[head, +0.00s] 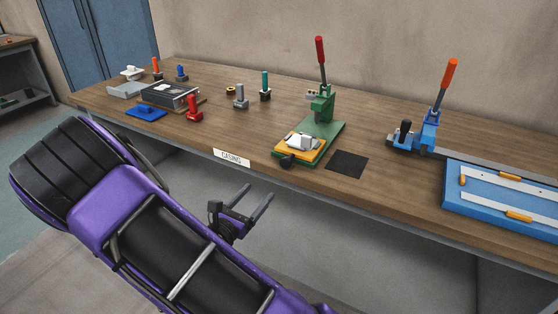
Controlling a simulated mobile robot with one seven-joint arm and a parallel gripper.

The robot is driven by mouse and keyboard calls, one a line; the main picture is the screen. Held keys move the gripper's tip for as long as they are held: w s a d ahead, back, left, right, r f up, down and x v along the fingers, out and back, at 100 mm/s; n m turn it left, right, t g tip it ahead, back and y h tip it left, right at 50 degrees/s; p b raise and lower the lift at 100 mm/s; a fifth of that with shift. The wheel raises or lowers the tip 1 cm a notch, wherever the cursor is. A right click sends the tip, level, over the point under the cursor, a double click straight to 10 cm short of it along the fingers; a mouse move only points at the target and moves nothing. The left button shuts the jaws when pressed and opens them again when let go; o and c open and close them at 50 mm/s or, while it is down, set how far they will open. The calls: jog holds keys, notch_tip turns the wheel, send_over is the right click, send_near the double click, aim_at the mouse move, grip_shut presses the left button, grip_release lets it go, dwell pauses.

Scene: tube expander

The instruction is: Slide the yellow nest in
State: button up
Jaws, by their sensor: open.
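The yellow nest (300,148) sits at the front of a green press (327,128) on the wooden bench. A grey-white part lies on top of the nest, and a dark knob (286,161) sticks out at its front. The press has a raised lever with a red grip (320,50). I cannot tell how far the nest sits under the press head. My gripper (256,198) is open and empty, in front of the bench and below its top edge, to the left of the nest and apart from it.
A black mat (347,164) lies right of the nest. A blue clamp with an orange lever (428,130) and a blue tray (475,198) stand further right. A red tool (194,109), grey tool (240,97) and case (170,95) stand left. The bench edge lies between my gripper and the nest.

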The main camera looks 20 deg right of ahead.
aim_at(285, 163)
jog(key=b+x, duration=0.1)
jog(key=x, duration=1.5)
jog(key=shift+w+d+r, duration=0.1)
jog(key=shift+w+d, duration=0.05)
jog(key=shift+d, duration=0.15)
jog(key=shift+c, duration=0.2)
grip_shut()
dwell(0.4)
